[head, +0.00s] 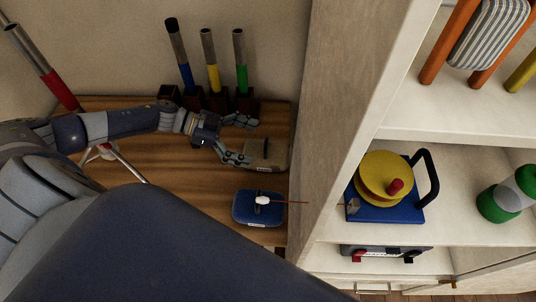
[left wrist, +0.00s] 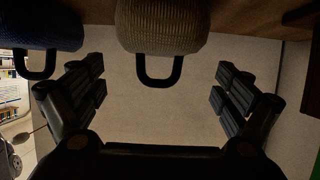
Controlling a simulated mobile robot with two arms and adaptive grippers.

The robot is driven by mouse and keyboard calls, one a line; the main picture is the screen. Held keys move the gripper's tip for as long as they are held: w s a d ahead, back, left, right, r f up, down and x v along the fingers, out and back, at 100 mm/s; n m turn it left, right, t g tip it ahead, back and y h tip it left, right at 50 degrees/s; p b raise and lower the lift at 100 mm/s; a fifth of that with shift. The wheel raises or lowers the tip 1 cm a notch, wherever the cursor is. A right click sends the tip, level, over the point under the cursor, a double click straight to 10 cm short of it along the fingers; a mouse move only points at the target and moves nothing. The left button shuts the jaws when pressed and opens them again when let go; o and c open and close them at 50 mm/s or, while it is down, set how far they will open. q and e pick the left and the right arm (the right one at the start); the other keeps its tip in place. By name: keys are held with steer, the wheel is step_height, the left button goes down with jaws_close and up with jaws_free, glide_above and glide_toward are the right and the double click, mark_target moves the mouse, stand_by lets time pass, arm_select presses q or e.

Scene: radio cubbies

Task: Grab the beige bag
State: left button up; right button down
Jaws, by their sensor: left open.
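The beige bag (head: 270,153) sits on the wooden surface in the head view, near its right edge. In the left wrist view the beige bag (left wrist: 163,28) shows at the top middle, with its black loop handle pointing down toward my gripper. My left gripper (head: 247,142) is open beside the bag's left side in the head view. In the left wrist view my left gripper (left wrist: 157,70) has its fingers spread wide, with the handle in the gap between them. Nothing is held. My right gripper is not in view.
A blue bag (head: 258,208) lies just in front of the beige one. Blue, yellow (head: 211,60) and green tubes stand in dark holders behind. A pale upright panel (head: 345,80) borders the right side. Shelves beyond hold a yellow-and-blue toy (head: 384,180) and a green bottle (head: 497,203).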

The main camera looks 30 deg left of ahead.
mark_target(282, 151)
arm_select(q)
steer(key=x, duration=0.3)
steer(key=shift+d+b, duration=0.35)
steer(key=shift+d, duration=0.05)
steer(key=b+x, duration=0.2)
steer(key=x, duration=0.2)
steer(key=shift+w+d, duration=0.3)
steer(key=shift+d, duration=0.05)
steer(key=shift+w+d, duration=0.15)
steer(key=shift+d, duration=0.15)
steer(key=shift+c, duration=0.6)
